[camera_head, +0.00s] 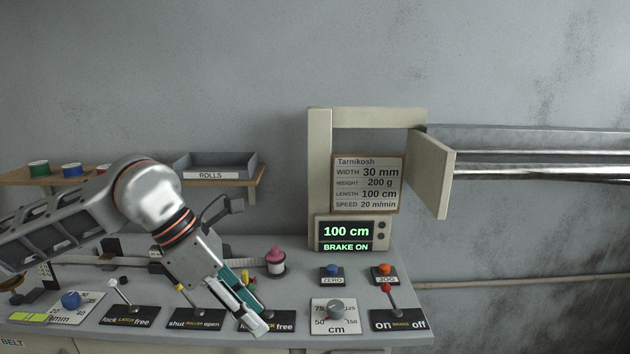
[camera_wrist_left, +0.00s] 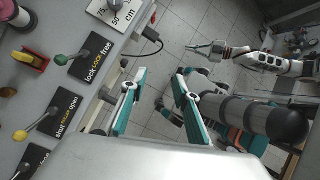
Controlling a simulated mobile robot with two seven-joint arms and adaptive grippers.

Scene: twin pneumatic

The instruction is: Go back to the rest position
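My left gripper (camera_head: 250,305) reaches in from the left over the front of the control desk (camera_head: 290,300). It points down and to the right, in front of the lever plate marked "lock ... free" (camera_head: 284,321), and hides part of it. In the left wrist view, the two fingers of my left gripper (camera_wrist_left: 160,78) are apart with nothing between them. The right arm is not in the head view. In the left wrist view, an arm that looks like my right one ends in a small gripper (camera_wrist_left: 196,48) over the floor, too small to read its state.
The desk holds lever plates such as "shut ROLLER open" (camera_head: 196,319), a cm dial (camera_head: 336,308), a blue button (camera_head: 332,269) and an orange button (camera_head: 384,268). The display (camera_head: 347,235) reads 100 cm, BRAKE ON. A grey ROLLS tray (camera_head: 215,165) sits on the shelf behind.

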